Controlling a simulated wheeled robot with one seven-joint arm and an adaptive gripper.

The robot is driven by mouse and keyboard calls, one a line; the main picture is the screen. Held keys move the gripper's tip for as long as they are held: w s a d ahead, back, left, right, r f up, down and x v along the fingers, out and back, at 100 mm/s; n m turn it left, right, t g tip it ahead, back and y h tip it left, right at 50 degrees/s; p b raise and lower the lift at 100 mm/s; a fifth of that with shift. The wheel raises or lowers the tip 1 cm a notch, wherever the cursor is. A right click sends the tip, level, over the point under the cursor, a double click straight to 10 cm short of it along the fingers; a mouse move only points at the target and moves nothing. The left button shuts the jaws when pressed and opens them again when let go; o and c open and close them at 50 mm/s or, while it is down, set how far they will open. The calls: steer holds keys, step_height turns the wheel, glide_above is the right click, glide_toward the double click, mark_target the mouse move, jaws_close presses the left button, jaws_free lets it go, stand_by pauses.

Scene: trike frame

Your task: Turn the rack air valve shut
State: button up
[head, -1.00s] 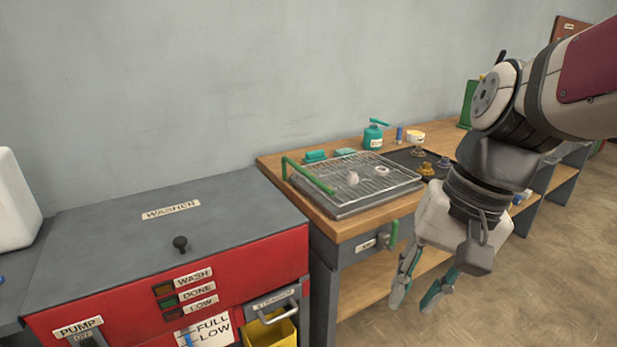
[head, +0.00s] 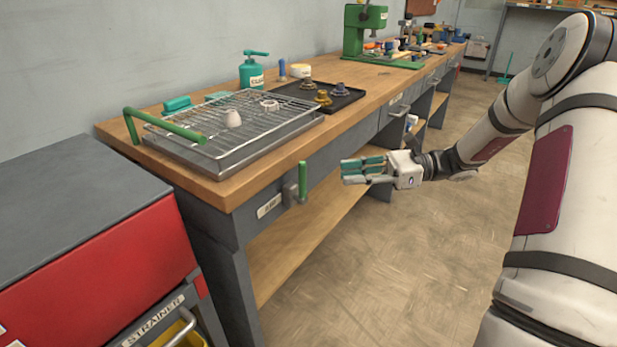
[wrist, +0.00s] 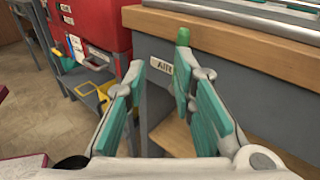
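The air valve is on the front of the wooden-topped bench, beside a small label (head: 268,206) that reads AIR in the wrist view. Its green lever (head: 303,180) stands upright from a grey body (head: 290,193). My gripper (head: 346,171) is open and empty, apart from the valve and to its right in the head view. In the wrist view the green lever (wrist: 182,66) shows beyond my teal-padded fingers (wrist: 170,82), near the right fingertip. The right finger hides part of the valve body there.
A wire rack (head: 240,125) with a green bar (head: 165,125) sits on the bench top (head: 225,188). A dark tray (head: 325,97) with small parts lies behind it. The red washer (head: 105,270) stands at left. Open floor (head: 400,270) lies in front of the bench.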

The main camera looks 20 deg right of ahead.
steer(key=w+d+f+m+t, duration=0.1)
steer(key=w+d+f, duration=0.1)
steer(key=d, duration=0.1)
steer(key=b, duration=0.4)
glide_above(303, 196)
steer(key=w, duration=0.1)
steer(key=shift+d+r+y, duration=0.1)
steer(key=shift+r+y, duration=0.1)
steer(key=shift+y, duration=0.1)
jaws_close()
